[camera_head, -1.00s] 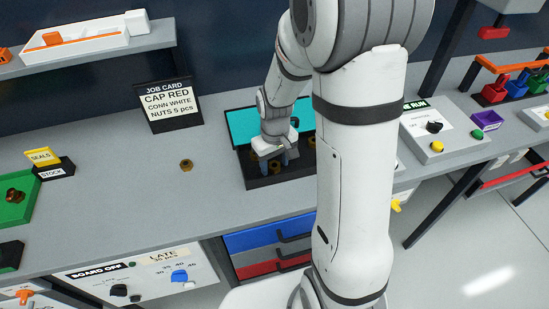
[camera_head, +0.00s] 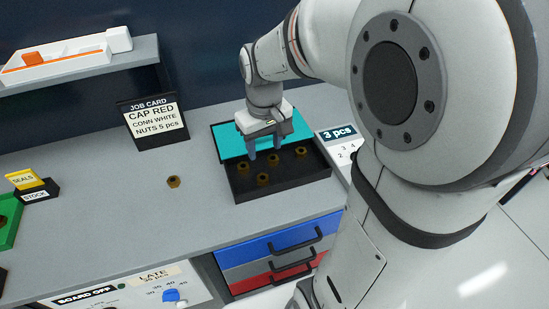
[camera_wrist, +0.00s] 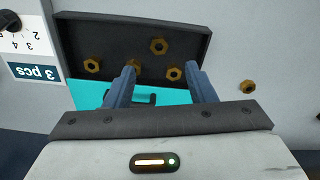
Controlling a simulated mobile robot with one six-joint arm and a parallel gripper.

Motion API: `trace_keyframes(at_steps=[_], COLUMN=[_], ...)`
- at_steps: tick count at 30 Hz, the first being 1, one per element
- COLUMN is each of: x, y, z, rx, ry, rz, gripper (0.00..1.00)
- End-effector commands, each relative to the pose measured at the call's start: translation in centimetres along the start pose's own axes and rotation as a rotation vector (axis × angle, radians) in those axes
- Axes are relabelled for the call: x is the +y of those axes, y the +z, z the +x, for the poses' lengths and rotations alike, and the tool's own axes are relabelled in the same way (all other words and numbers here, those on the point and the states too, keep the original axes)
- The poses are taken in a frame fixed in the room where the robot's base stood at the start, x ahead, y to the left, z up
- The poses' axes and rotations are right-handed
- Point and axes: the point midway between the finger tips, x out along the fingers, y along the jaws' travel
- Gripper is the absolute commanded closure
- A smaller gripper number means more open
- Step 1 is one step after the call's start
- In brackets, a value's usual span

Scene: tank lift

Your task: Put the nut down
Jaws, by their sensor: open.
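Several brass-coloured hex nuts (camera_head: 301,153) lie spread in a black tray (camera_head: 312,172) on the grey bench. They also show in the wrist view (camera_wrist: 158,46), one partly hidden behind a finger. One more nut (camera_head: 173,182) lies alone on the bench left of the tray; the wrist view shows it at the right (camera_wrist: 247,86). My gripper (camera_head: 264,150) points down above the back part of the tray, in front of a cyan panel (camera_head: 228,143). Its fingers (camera_wrist: 160,72) are apart with nothing held between them.
A job card (camera_head: 152,120) reading "NUTS 5 pcs" stands behind the loose nut. A "3 pcs" panel (camera_head: 338,134) is right of the tray. A seals and stock stand (camera_head: 30,187) is at the left. Drawers (camera_head: 275,240) sit below the bench edge. The bench around the loose nut is clear.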

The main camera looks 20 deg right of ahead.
Motion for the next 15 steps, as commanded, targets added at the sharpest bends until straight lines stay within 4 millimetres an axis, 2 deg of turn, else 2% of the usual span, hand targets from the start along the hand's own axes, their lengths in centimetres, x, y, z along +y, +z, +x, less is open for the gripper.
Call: trace_keyframes(at_steps=[3,9,15], x=[-0.7,-1.7,-2.1], y=[3.5,8.5,10.8], z=[-2.0,-3.4,-3.5], rx=[0.072,0.167,0.213], ry=[0.013,0.023,0.024], rz=[0.062,0.159,0.207], gripper=[0.50,0.50,0.50])
